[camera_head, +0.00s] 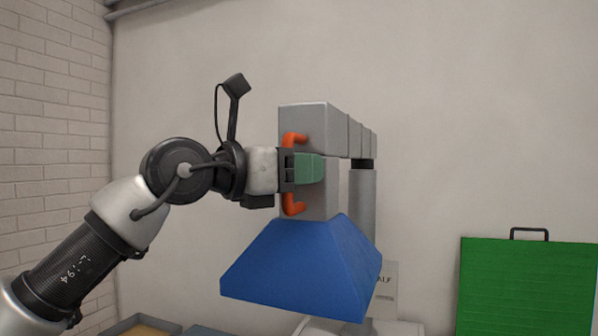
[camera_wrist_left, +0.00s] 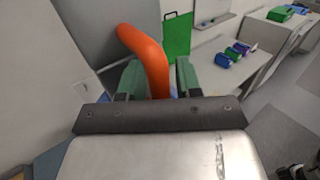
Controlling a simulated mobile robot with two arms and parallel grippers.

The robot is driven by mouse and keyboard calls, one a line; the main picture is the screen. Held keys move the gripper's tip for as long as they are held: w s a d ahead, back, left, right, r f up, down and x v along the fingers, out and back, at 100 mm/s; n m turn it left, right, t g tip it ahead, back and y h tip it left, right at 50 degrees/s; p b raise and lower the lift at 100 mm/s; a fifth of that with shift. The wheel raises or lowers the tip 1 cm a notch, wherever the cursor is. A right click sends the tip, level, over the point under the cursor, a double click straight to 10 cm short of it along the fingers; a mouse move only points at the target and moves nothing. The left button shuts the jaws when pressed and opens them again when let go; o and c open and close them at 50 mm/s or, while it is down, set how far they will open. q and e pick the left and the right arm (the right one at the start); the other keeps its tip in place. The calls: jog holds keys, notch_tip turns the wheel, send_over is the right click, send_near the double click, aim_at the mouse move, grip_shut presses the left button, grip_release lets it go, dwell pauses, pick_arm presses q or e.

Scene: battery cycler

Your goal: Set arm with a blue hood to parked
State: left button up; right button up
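The arm with the blue hood (camera_head: 300,270) is a grey boxy arm (camera_head: 308,118) on a grey column, its hood hanging below the front end. An orange handle (camera_head: 293,205) sits on its front end and also shows in the left wrist view (camera_wrist_left: 150,55). My left gripper (camera_head: 308,168) is at the middle of the handle, its green fingers on either side of it. In the left wrist view the handle passes between the fingers, and a thin gap shows beside the right finger. The gripper looks open around the handle.
A green board (camera_head: 525,285) with a black handle stands at the right. Trays (camera_head: 145,326) show at the bottom left. In the left wrist view, a bench (camera_wrist_left: 225,65) holds small blue and green items. A plain wall stands behind the arm.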

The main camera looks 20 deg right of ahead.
pick_arm(q)
jog(key=shift+o, duration=0.3)
jog(key=shift+s+f, duration=0.1)
jog(key=shift+f, duration=0.05)
pick_arm(e)
jog(key=shift+s+d, duration=0.1)
jog(key=shift+d, duration=0.25)
pick_arm(q)
jog(key=shift+f, duration=0.2)
pick_arm(e)
jog(key=shift+f, duration=0.1)
pick_arm(q)
jog(key=shift+a+f+b, duration=0.1)
jog(key=shift+a+b, duration=0.2)
jog(key=shift+b, duration=0.05)
jog(key=b+v, duration=0.3)
jog(key=v, duration=0.7)
jog(key=shift+r+b, duration=0.3)
jog(key=shift+b, duration=0.05)
pick_arm(e)
jog(key=shift+s+f, duration=0.1)
jog(key=shift+f, duration=2)
pick_arm(q)
jog(key=shift+s+a, duration=0.1)
